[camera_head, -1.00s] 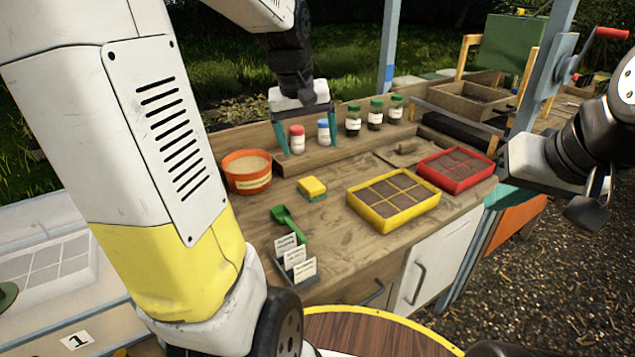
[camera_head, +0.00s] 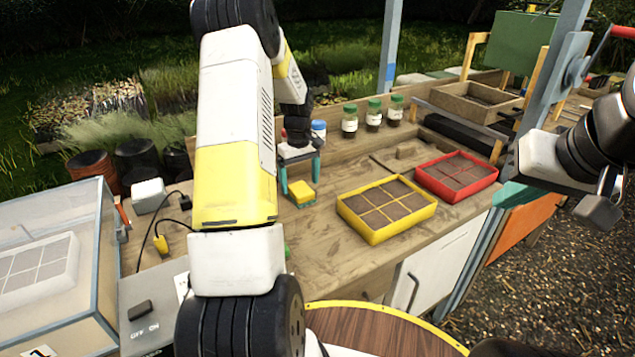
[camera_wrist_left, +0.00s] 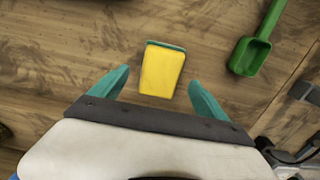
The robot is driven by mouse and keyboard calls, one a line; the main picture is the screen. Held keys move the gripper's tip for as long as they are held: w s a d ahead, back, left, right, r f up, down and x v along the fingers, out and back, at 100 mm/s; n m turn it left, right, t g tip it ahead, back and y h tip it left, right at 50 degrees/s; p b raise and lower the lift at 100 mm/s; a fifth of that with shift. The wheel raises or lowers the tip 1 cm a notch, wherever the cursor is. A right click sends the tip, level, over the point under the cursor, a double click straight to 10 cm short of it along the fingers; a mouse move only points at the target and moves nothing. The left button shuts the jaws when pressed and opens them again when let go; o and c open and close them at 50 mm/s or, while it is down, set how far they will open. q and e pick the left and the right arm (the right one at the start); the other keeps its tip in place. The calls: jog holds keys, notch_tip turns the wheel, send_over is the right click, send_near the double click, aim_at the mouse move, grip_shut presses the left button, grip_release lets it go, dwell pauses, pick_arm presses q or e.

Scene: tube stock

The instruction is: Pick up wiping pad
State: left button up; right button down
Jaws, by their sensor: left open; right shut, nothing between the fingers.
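The wiping pad (camera_head: 302,195) is a small yellow block with a green layer beneath, lying on the wooden bench left of the yellow tray. In the left wrist view the pad (camera_wrist_left: 161,73) lies between the teal fingertips, with gaps on both sides. My left gripper (camera_head: 300,184) is open and empty, pointing down at the pad; its exact height above the bench is hard to tell. It also shows in the left wrist view (camera_wrist_left: 159,80). My right gripper (camera_head: 603,205) is shut and empty at the right edge, away from the bench.
A yellow tray (camera_head: 374,237) and a red tray (camera_head: 458,200) stand right of the pad. Several green-lidded jars (camera_head: 373,117) and a blue-capped bottle (camera_head: 319,128) stand behind. A green scoop (camera_wrist_left: 251,55) lies near the pad. My left arm hides part of the bench.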

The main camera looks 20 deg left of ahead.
aim_at(301, 188)
pick_arm(q)
notch_tip(301, 188, down, 4)
jog(key=shift+r, duration=0.15)
jog(key=c, duration=1.5)
jog(key=shift+o, duration=0.2)
jog(key=shift+r, duration=0.2)
jog(key=shift+r, duration=0.65)
notch_tip(301, 188, up, 2)
jog(key=shift+s+r, duration=0.1)
jog(key=shift+r, duration=0.05)
jog(key=s, duration=0.5)
jog(key=s+a, duration=0.1)
jog(key=s, duration=0.4)
jog(key=s+r, duration=0.1)
jog(key=s, duration=0.5)
jog(key=shift+a, duration=0.25)
